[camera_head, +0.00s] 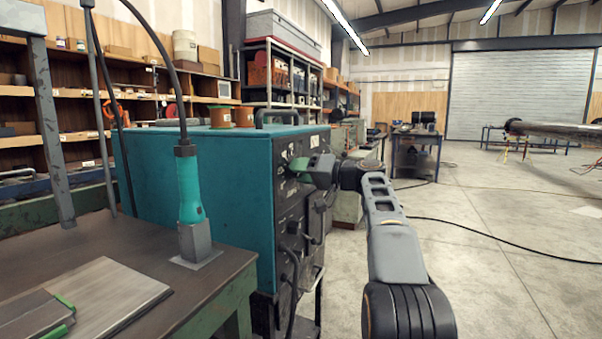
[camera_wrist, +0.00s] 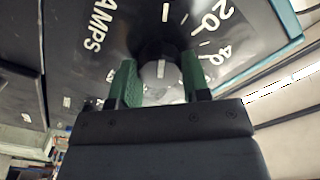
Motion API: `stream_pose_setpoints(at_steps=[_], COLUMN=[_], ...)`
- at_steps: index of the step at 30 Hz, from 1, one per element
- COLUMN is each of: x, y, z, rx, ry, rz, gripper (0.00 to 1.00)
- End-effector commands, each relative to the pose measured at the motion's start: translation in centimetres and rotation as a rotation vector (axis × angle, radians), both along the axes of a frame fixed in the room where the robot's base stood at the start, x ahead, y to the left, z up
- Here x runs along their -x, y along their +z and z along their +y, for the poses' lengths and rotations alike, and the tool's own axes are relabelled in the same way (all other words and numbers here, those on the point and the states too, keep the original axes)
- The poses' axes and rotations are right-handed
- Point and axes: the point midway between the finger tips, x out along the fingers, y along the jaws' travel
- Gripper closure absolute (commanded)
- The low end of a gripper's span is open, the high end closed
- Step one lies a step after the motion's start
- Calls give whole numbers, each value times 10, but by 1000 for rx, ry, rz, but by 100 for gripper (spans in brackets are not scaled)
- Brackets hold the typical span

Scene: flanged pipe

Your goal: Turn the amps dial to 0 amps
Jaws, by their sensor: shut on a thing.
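The amps dial (camera_wrist: 151,72) is a round knob with a grey face and a white pointer line, seen in the wrist view on a dark panel. The panel carries the word AMPS and tick marks with numbers; "20" and "40" are readable to the right of the dial, and other marks are too small to read. My gripper (camera_wrist: 161,82) has green fingertips on either side of the knob and is shut on it. In the head view my gripper (camera_head: 300,166) reaches the front panel of the teal welding machine (camera_head: 190,165); the dial is hidden there.
A metal-topped bench (camera_head: 215,262) with a teal torch-like tool (camera_head: 189,190) stands at left, close to the machine. Other knobs and cables sit on the panel below my gripper. The concrete floor (camera_head: 500,220) to the right is mostly open, with cables on it.

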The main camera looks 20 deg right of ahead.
Motion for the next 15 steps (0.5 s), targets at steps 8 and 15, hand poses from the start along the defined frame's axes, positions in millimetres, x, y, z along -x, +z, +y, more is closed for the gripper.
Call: stream_pose_setpoints(at_steps=[8,15], x=[0,0], y=[-1,0], z=[0,0], rx=[2,1], ry=[1,1], rz=[1,0], gripper=[49,31])
